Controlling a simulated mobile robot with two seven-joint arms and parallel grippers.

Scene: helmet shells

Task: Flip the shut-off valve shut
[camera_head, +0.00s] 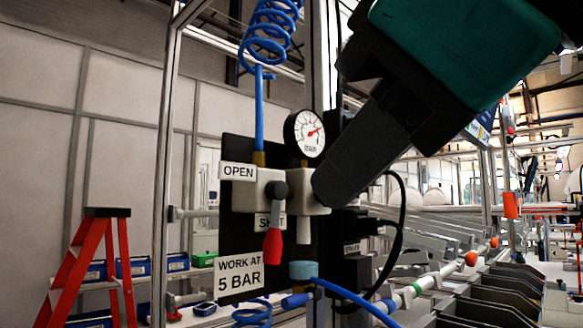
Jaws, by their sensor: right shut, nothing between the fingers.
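The shut-off valve (272,190) sits on a dark panel, its black pivot facing me. Its red-tipped lever (273,244) hangs straight down, across the "SHUT" label (262,220), which it partly covers. The "OPEN" label (238,171) is above and left of the pivot. My right gripper (328,190) comes in from the upper right, with dark fingers closed and empty. Its tip is right of the lever and overlaps the right end of the pale valve block in the picture; I cannot tell whether it touches. My left gripper is out of view.
A pressure gauge (304,133) stands above the block, close to my right fingers. A blue coiled hose (268,38) drops in from above, and a blue hose (350,296) runs off below. A red stepladder (90,265) stands left. Sloping rails and dark bins (490,300) fill the right.

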